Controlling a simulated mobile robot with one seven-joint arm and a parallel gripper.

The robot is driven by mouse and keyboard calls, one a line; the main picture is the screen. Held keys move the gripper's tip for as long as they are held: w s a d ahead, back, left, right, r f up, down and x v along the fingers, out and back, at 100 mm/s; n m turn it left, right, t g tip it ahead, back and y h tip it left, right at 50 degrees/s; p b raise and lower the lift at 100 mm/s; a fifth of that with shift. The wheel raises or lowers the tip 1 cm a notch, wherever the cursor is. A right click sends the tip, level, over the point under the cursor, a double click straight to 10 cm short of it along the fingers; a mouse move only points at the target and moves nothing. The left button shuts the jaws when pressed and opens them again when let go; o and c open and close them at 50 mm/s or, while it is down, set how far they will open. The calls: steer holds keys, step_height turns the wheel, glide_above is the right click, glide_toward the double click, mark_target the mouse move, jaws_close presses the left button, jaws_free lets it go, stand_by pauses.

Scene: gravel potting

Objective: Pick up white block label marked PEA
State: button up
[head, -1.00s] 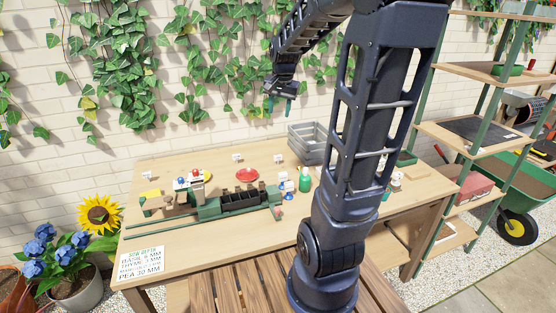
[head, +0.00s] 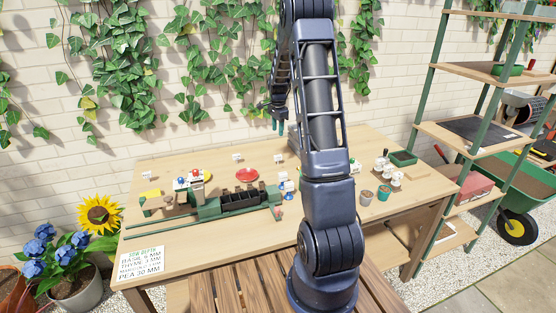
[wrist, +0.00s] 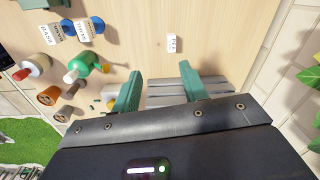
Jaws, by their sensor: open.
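A small white block label (wrist: 174,43) stands alone on the wood in the wrist view, with dark lettering that looks like PEA. In the head view, a white label (head: 279,159) at the back of the table seems to be the same one; its lettering is too small to read there. My gripper (wrist: 160,72) is open and empty, its two green fingers apart, with the label beyond the fingertips in the wrist view. In the head view my gripper (head: 279,125) hangs above the back of the table, over that label.
A green bottle (wrist: 84,66) and blue-based labelled things (wrist: 67,28) are to the left. Other white labels (head: 237,158) stand along the table's back. A red dish (head: 247,175) is nearby.

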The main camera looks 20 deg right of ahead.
steer(key=m, duration=0.2)
glide_above(278, 156)
step_height(278, 156, down, 7)
steer(key=shift+g, duration=0.3)
steer(key=f, duration=0.3)
steer(key=w+f, duration=0.1)
steer(key=f, duration=0.1)
steer(key=shift+d+f, duration=0.15)
steer(key=shift+d, duration=0.25)
steer(key=shift+s+a+f, duration=0.1)
steer(key=shift+a+f, duration=0.05)
steer(key=shift+f, duration=1.2)
steer(key=shift+s+a+f, duration=0.1)
steer(key=shift+a+f, duration=0.05)
steer(key=shift+f, duration=1.15)
jaws_close()
